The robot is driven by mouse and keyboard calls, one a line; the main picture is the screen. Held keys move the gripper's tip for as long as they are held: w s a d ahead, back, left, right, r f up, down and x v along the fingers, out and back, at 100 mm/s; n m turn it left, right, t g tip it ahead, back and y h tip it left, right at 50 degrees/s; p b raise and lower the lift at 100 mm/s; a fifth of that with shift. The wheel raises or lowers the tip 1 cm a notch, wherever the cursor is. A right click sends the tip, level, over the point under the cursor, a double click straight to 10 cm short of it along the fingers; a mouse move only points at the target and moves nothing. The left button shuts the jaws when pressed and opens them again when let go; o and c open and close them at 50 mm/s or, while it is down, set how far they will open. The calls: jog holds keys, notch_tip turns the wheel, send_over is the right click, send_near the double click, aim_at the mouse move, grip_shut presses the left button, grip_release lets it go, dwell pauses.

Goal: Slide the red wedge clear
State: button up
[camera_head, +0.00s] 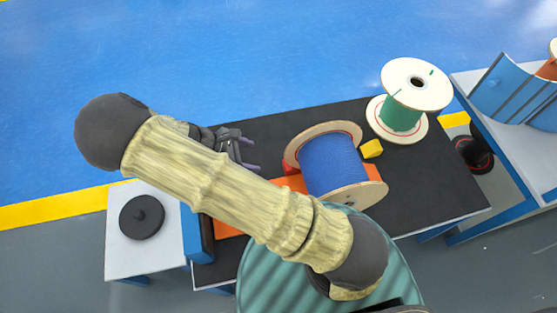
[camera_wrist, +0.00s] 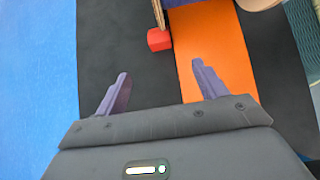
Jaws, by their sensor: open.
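The red wedge (camera_wrist: 159,40) shows in the wrist view as a small red block on the black table top, at the left edge of the orange strip (camera_wrist: 213,50) and against the rim of a spool. In the head view a bit of the red wedge (camera_head: 289,168) shows at the left flange of the blue cable spool (camera_head: 330,165). My gripper (camera_wrist: 158,85) is open and empty, its purple fingers spread, with the wedge ahead of it and between the finger lines. In the head view my gripper (camera_head: 251,154) is left of the spool, partly behind my arm.
A yellow wedge (camera_head: 372,149) sits at the spool's right side. A green cable spool (camera_head: 402,115) stands upright at the back right of the black table (camera_head: 440,180). A white side table (camera_head: 120,240) with a black disc is at the left.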

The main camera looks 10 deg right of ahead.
aim_at(285, 164)
jog(key=b+x, duration=0.2)
jog(key=x, duration=1.3)
jog(key=shift+d+b, duration=0.35)
jog(key=shift+c, duration=0.4)
jog(key=shift+w+d, duration=0.1)
jog(key=c, duration=1)
jog(key=shift+w, duration=0.1)
